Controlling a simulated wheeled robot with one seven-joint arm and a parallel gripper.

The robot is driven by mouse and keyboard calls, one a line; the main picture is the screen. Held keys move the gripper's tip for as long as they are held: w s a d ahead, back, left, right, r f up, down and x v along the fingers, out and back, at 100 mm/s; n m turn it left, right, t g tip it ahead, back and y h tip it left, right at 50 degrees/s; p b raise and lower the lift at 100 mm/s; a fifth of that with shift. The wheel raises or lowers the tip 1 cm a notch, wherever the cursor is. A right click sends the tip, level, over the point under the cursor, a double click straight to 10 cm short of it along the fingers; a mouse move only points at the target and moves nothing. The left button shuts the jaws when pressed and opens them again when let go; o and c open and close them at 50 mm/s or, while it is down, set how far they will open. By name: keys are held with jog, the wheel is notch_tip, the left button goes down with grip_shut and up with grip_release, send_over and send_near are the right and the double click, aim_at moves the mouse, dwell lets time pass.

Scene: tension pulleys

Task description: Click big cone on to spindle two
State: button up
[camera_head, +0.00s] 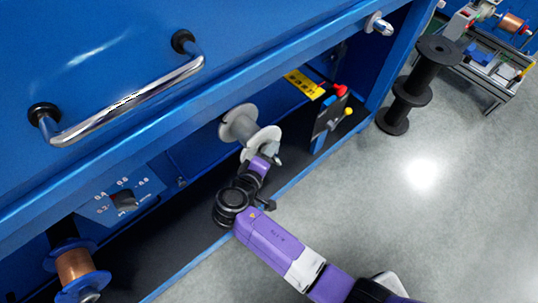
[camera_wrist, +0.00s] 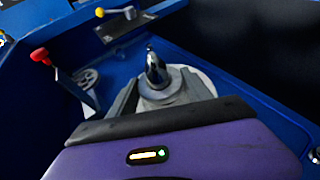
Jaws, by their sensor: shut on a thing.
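The big cone (camera_head: 240,124) is a light-grey, spool-like piece with wide flanges, inside the blue machine bay in the head view. My gripper (camera_head: 266,156) is at its near, right-hand end. In the wrist view my gripper (camera_wrist: 163,92) has its two grey fingers closed on the hub of the big cone (camera_wrist: 205,80), with the pale flange behind them. A shiny, rounded metal tip, seemingly of a spindle (camera_wrist: 154,66), stands up at the middle of the cone. How deep the cone sits on it is hidden.
A panel with a red knob (camera_head: 341,90) and a yellow knob (camera_head: 348,111) stands right of the cone. A blue ledge edge runs below my gripper. A copper spool (camera_head: 75,265) is at lower left, a black spool (camera_head: 410,85) on the floor at right.

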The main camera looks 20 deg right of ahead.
jog(key=shift+w, duration=0.1)
jog(key=shift+w+a, duration=0.15)
jog(key=shift+w, duration=0.2)
jog(key=shift+w, duration=0.1)
dwell(0.4)
jog(key=o, duration=1.6)
jog(key=shift+o, duration=0.4)
jog(key=shift+o, duration=0.7)
jog(key=s+a+r+p, duration=0.2)
jog(key=a+r, duration=0.2)
jog(key=a, duration=0.3)
jog(key=shift+s+a+r+p, duration=0.25)
jog(key=shift+p, duration=0.15)
